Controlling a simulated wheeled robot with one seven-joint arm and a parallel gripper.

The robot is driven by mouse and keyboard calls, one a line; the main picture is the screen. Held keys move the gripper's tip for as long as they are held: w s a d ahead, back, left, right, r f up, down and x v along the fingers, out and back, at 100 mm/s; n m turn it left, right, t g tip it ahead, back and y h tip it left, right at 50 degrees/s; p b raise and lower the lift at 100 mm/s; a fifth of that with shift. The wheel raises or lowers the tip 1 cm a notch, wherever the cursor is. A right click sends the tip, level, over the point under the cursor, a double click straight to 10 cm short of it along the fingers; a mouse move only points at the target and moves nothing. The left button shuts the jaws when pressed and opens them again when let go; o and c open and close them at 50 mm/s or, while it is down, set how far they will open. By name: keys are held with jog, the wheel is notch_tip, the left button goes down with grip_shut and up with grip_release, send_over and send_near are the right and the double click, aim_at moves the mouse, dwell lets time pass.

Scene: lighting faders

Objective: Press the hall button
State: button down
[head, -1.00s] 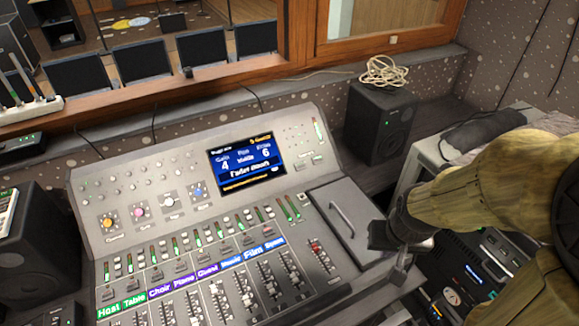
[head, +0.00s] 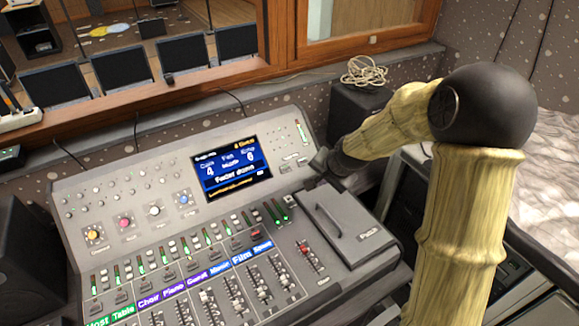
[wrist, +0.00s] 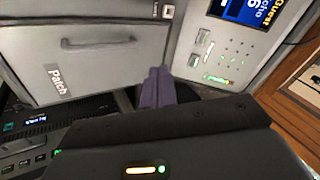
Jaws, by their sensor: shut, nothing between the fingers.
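The mixing console (head: 130,185) fills the left and middle of the head view. No label reading "hall" is legible. A small square button (wrist: 168,12) is at the patch cover's corner. My gripper (head: 318,160) is over the console's upper right, beside these buttons. In the wrist view its dark purple fingers (wrist: 155,88) are together and empty. Whether they touch the console I cannot tell.
The patch cover (head: 365,237) with its raised handle lies below my gripper. The screen (head: 231,167) is left of it. A black speaker (head: 350,105) with a coiled cable (head: 364,72) stands behind. Fader rows (head: 235,290) fill the console's front.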

aim_at(287, 168)
jog(key=w+a+m+t+y, duration=0.1)
jog(key=w+a+m, duration=0.3)
jog(key=w, duration=0.4)
jog(key=shift+w+a+f+y, duration=0.15)
jog(key=shift+a+f+y, duration=0.1)
jog(key=shift+a+y, duration=0.15)
jog(key=p+x, duration=0.4)
jog(key=x, duration=0.9)
jog(key=shift+w+a+f, duration=0.15)
jog(key=shift+w+f, duration=0.05)
jog(key=shift+w, duration=0.2)
jog(key=shift+f, duration=0.1)
jog(key=shift+w+f, duration=0.1)
